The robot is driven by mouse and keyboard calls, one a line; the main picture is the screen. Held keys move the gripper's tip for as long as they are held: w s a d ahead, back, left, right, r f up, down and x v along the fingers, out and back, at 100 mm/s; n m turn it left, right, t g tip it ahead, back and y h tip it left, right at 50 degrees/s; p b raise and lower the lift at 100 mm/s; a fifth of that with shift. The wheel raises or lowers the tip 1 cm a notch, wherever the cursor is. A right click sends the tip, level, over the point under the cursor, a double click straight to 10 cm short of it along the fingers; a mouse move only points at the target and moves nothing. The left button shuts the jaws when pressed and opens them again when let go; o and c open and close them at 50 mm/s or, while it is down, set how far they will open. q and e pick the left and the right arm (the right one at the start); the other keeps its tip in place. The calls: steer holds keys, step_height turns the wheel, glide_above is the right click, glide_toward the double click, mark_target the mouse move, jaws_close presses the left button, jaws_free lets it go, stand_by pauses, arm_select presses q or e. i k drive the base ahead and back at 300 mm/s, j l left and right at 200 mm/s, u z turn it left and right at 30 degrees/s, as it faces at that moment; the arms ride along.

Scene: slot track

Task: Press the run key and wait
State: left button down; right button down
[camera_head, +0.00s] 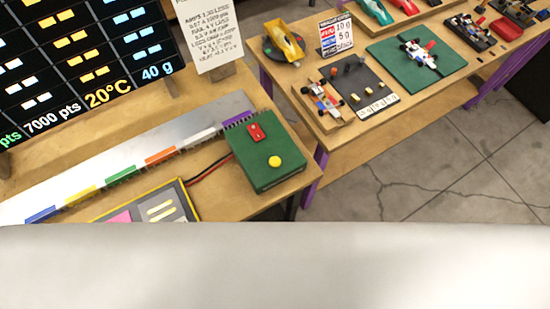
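A green control box (265,155) sits at the right end of the near wooden table. On its top are a yellow round button (273,161) and a small red piece (256,133). I cannot read a label that tells which one is the run key. Red and black wires run from the box to a yellow-edged panel (160,208) with a pink patch, partly hidden at the bottom. Neither of my grippers shows in the view.
A silver track strip (140,150) with coloured blocks runs along the near table. A dark scoreboard (80,60) and a paper sign (208,35) stand behind it. A second table at right holds several model cars (418,53). A pale surface (275,265) fills the bottom.

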mark_target(274, 163)
steer(key=l+u, duration=0.2)
steer(key=u, duration=0.15)
steer(key=l+u, duration=0.15)
steer(key=u, duration=0.15)
steer(key=l+u, duration=0.1)
steer(key=l, duration=0.4)
steer(key=k+l+u, duration=0.1)
steer(key=l, duration=0.4)
steer(key=l+u, duration=0.1)
steer(key=l, duration=0.45)
steer(key=k+l+u, duration=0.1)
steer(key=l, duration=0.35)
steer(key=k+l+u, duration=0.1)
steer(key=l, duration=0.4)
steer(key=k, duration=0.1)
